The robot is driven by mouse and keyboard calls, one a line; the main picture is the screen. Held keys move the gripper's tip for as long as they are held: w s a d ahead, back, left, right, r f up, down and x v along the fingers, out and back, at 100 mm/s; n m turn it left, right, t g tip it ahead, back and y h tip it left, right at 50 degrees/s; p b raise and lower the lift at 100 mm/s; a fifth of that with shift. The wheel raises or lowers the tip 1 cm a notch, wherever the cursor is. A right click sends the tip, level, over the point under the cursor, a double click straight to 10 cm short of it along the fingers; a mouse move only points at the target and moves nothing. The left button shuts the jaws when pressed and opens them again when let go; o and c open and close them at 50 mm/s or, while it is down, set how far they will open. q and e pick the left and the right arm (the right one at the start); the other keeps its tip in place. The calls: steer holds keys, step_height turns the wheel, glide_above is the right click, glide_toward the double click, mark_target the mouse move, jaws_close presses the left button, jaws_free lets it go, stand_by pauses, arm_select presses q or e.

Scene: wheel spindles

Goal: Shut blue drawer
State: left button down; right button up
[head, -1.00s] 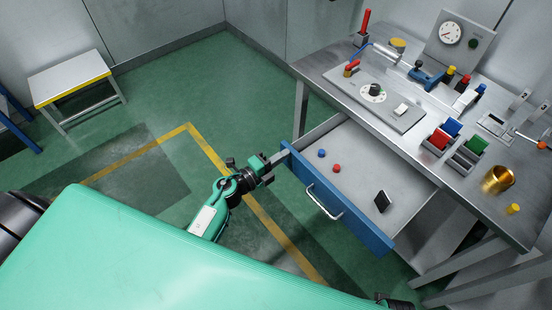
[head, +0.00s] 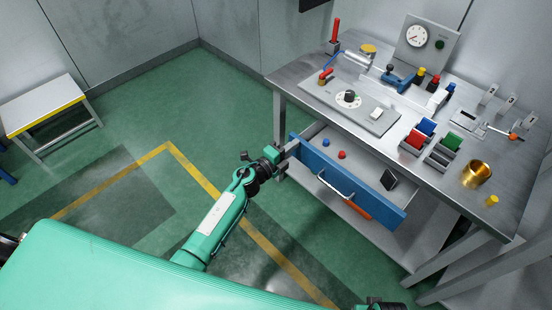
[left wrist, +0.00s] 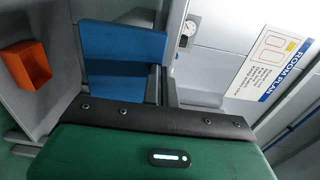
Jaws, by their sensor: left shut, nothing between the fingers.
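The blue drawer (head: 348,182) under the workbench is partly open, its blue front with a white handle (head: 335,187) facing me. In its grey tray lie a small blue piece (head: 326,142), a small red piece (head: 342,155) and a dark flat block (head: 389,180). My left gripper (head: 287,151) is shut and empty, its fingertips at the left end of the drawer front; contact looks likely. In the left wrist view the blue front (left wrist: 122,62) stands just beyond the fingers (left wrist: 160,85).
The workbench (head: 300,78) carries a dial panel, a gauge, colored bins and a brass cup (head: 477,174). An orange bin (head: 357,208) sits below the drawer. A small stool (head: 42,103) stands far left. The green floor left of the bench is clear.

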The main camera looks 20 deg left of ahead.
mark_target(311, 131)
arm_select(q)
steer(key=b+x, duration=0.2)
steer(key=x, duration=0.6)
steer(key=shift+x, duration=0.85)
arm_select(e)
steer(key=shift+t, duration=0.4)
steer(key=shift+w+r, duration=0.25)
steer(key=shift+r, duration=1.1)
steer(key=shift+w+r, duration=0.2)
steer(key=shift+r, duration=1.15)
